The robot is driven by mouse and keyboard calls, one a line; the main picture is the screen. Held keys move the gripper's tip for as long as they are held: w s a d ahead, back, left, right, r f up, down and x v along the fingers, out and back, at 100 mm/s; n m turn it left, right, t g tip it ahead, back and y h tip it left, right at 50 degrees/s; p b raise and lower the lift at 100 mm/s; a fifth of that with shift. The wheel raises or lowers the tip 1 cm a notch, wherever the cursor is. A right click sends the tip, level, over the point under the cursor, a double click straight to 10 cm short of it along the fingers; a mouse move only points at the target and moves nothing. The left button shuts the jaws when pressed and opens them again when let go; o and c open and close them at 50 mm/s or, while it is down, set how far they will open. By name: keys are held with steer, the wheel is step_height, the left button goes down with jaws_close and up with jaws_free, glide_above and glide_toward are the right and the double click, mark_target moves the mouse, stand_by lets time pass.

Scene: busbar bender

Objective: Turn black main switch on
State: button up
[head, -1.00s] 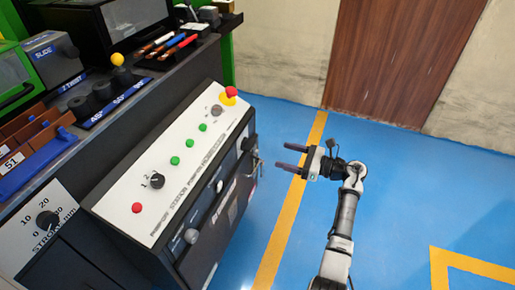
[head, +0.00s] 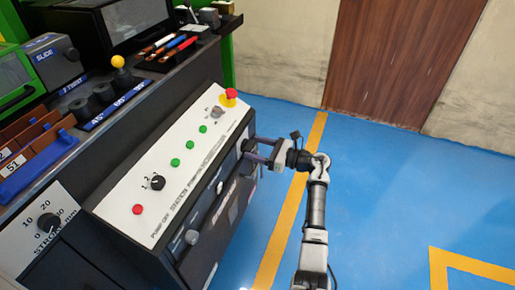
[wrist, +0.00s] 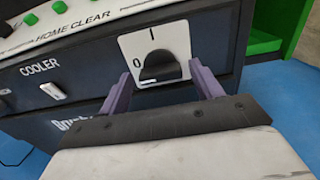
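The black main switch (wrist: 158,66) is a rotary knob on a white plate (wrist: 178,38) marked 0 at left and I at top, in the wrist view. Its handle looks roughly crosswise, towards the 0; its exact angle is hard to tell. My gripper (head: 249,151) is at the front face of the dark cabinet, at its right end, in the head view. It is open, with one purple finger on each side of the knob in the wrist view (wrist: 160,73). Contact with the knob is not visible. In the head view the gripper hides the switch.
The sloped control panel (head: 190,150) above carries a red emergency button (head: 229,97), green buttons and a black selector (head: 157,183). A white COOLER switch (wrist: 53,90) is left of the main switch. The blue floor (head: 390,200) to the right is clear.

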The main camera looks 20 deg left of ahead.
steer(key=c, duration=0.8)
steer(key=shift+m, duration=0.4)
steer(key=m+p, duration=0.1)
steer(key=m, duration=0.3)
steer(key=shift+r, duration=0.1)
steer(key=m+p, duration=0.2)
steer(key=m, duration=0.2)
steer(key=shift+w+m, duration=0.1)
steer(key=shift+m, duration=0.2)
steer(key=m+p, duration=0.2)
steer(key=m, duration=0.2)
steer(key=shift+p, duration=0.4)
steer(key=shift+w+f+m+p, duration=0.1)
steer(key=shift+f+m+p, duration=0.1)
steer(key=shift+m+p, duration=1.5)
steer(key=shift+m+b, duration=0.5)
steer(key=shift+m, duration=0.2)
